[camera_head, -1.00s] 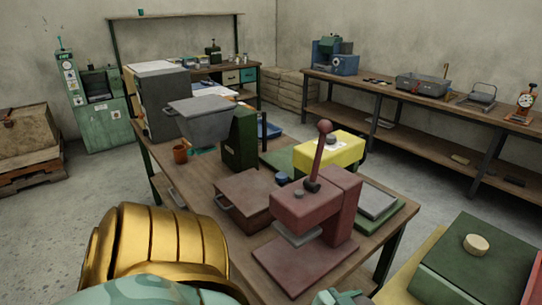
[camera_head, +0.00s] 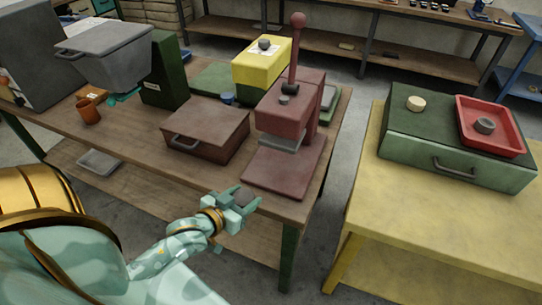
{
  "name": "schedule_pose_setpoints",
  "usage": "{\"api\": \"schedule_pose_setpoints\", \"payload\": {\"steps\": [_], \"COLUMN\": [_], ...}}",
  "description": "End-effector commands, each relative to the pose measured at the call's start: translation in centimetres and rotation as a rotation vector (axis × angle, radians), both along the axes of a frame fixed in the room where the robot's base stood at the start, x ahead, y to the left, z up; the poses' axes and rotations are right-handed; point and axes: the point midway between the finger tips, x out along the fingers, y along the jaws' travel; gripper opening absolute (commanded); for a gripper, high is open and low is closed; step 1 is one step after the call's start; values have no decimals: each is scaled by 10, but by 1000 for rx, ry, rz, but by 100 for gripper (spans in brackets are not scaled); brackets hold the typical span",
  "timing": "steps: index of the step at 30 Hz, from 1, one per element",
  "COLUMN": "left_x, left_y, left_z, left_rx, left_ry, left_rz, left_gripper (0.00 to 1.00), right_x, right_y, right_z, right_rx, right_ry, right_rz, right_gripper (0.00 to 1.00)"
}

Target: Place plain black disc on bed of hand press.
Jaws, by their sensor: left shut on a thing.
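The dark red hand press (camera_head: 286,112) stands at the near right corner of the wooden bench, its lever upright. Its flat bed (camera_head: 285,176) shows bare at the front. My left gripper (camera_head: 243,197) is at the bench's front edge, just left of the bed's near corner. It is shut on a small dark thing, mostly hidden by the fingers; I cannot tell for sure that it is the plain black disc. My right gripper is out of view.
A brown case (camera_head: 207,130) lies left of the press, with a yellow box (camera_head: 261,65) behind. A floor gap separates the tables.

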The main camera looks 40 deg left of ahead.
Motion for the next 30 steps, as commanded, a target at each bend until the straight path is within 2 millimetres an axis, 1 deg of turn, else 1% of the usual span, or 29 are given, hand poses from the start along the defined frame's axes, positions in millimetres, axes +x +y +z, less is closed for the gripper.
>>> {"api": "schedule_pose_setpoints", "payload": {"steps": [6,9,12,17,24,25,27,30], "left_x": [66,93,113,129,169,171,169,169], "left_y": [2,2,2,3,4,4,3,3], "left_z": [-2,-2,-2,-1,-2,-1,-5,-2], "left_rx": [3,3,2,2,2,2,1,1], "left_ry": [-4,-2,-1,-1,0,0,2,0], "left_rz": [-2,-2,-1,-2,-1,-1,-2,-1], "left_gripper": [30,30,30,30,30,30,30,30], "right_x": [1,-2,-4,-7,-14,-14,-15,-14], "right_y": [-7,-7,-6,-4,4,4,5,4], "right_z": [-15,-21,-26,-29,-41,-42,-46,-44], "right_rx": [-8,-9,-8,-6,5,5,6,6], "right_ry": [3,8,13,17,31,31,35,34], "right_rz": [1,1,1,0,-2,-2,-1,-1], "right_gripper": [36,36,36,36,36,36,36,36]}}
